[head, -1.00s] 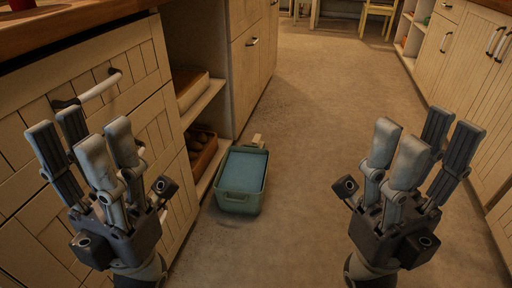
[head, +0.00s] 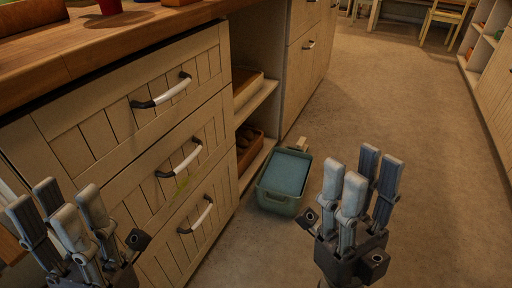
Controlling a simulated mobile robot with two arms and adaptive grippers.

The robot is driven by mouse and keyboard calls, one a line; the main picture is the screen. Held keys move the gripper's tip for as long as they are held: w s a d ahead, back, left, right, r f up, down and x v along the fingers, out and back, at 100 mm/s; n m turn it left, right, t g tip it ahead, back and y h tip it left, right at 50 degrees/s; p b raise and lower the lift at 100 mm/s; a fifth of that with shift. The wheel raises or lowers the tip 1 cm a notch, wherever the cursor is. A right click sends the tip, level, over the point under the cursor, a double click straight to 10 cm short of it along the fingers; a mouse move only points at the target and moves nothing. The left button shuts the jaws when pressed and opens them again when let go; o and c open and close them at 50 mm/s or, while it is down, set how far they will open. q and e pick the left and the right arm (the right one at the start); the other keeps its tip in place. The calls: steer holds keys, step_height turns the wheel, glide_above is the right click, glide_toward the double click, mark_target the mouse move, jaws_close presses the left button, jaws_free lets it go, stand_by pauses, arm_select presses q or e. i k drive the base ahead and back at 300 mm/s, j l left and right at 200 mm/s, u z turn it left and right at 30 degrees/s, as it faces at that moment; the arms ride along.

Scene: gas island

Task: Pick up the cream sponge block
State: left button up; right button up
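A small cream block (head: 302,144) shows on the floor just behind a teal bin (head: 274,203); it is partly hidden, and I cannot tell for sure that it is the sponge. My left gripper (head: 57,212) is at the lower left, in front of the drawers, with its fingers apart and empty. My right gripper (head: 363,172) is right of the teal bin in the picture, with its fingers apart and empty. Neither gripper touches the block.
A wooden island with drawers (head: 170,135) fills the left. Its open shelves hold a brown crate (head: 248,152). A red object (head: 110,6) stands on the countertop (head: 150,38). The floor (head: 400,110) to the right is clear. Chairs stand far back.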

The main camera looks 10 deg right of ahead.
mark_target(300, 144)
steer(key=i+l+u, duration=0.2)
steer(key=l+u, duration=0.15)
steer(key=i+l+u, duration=0.15)
steer(key=l+u, duration=0.2)
steer(key=i+l+u, duration=0.1)
steer(key=l+u, duration=0.3)
steer(key=l, duration=0.15)
steer(key=l+u, duration=0.45)
steer(key=l, duration=1.75)
steer(key=l+u, duration=0.15)
steer(key=l, duration=0.75)
steer(key=k+l, duration=0.15)
steer(key=l, duration=0.8)
steer(key=i+u, duration=0.05)
